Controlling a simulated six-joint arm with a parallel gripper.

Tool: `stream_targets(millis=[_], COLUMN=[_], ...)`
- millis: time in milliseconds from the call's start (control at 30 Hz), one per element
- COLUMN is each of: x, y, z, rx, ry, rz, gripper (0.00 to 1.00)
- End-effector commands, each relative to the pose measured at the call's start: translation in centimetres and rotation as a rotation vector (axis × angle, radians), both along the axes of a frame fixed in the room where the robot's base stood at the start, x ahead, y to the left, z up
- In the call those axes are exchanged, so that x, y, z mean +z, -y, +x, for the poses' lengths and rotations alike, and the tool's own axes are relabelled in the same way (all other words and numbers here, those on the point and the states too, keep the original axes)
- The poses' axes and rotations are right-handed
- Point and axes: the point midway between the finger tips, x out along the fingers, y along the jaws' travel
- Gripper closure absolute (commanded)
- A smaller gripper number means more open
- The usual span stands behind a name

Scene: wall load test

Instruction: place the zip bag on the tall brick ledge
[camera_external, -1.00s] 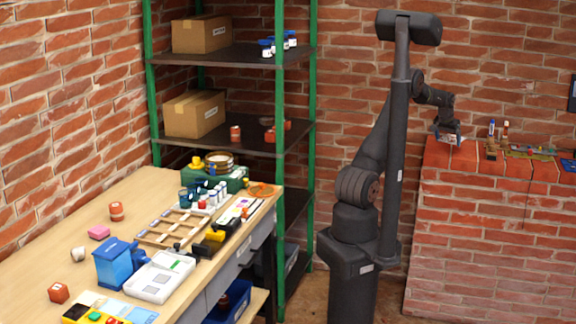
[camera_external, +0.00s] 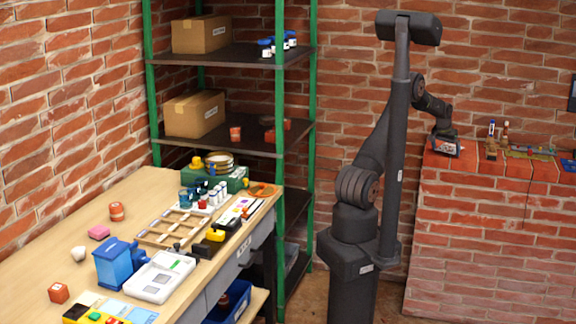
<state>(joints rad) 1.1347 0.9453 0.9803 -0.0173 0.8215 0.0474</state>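The tall brick ledge (camera_external: 475,171) stands at the right, with a red brick top. My gripper (camera_external: 444,137) points down over the left end of that top. A small whitish packet with blue and red marks, which looks like the zip bag (camera_external: 445,148), is at the gripper's tip. The bag keeps to the gripper's end in both frames, so it appears held. It is at or just above the ledge top; I cannot tell whether it touches. The fingers themselves are too small and dark to make out.
Small bottles (camera_external: 491,129) and flat items (camera_external: 530,153) lie on the ledge right of the gripper. The ledge's front strip is bare. A green-posted shelf (camera_external: 311,150) and a cluttered wooden table (camera_external: 35,238) stand to the left, away from the gripper.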

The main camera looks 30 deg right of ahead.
Motion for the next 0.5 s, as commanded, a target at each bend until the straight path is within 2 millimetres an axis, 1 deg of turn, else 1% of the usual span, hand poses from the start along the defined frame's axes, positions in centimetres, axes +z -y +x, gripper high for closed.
stream_targets(millis=[167,267,367,500], x=[0.2,0.9,2.3,5.1], y=[0.0,-0.2,-0.7,-1.7], z=[0.0,-0.1,-0.3,-0.7], rx=[0.000,0.000,0.000,0.000], ry=[0.000,0.000,0.001,0.002], rz=[0.000,-0.001,-0.003,-0.004], gripper=[0.00,0.00,0.00,0.00])
